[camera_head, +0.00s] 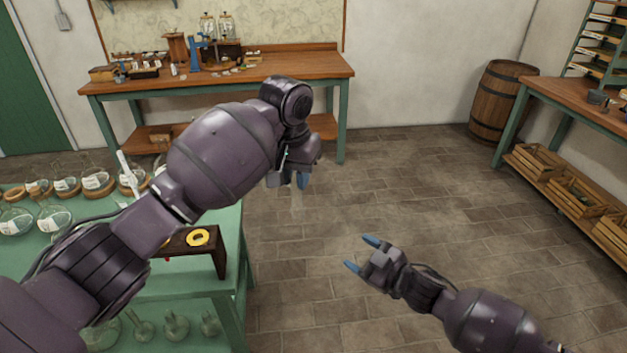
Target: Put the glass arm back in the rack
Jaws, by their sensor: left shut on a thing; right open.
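Most of the glass is hard to see against the floor. A dark wooden rack (215,262) with a yellow ring (197,238) on top stands at the table's right edge, lower left of the gripper. My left arm hides part of this rack. My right gripper (362,254) is open and empty over the floor.
Round glass flasks (97,182) on cork rings stand on the green table's left part, with more glassware (175,326) on its lower shelf. A wooden workbench (300,66) stands at the back. A barrel (503,98) and crates (575,190) are at the right. The middle floor is clear.

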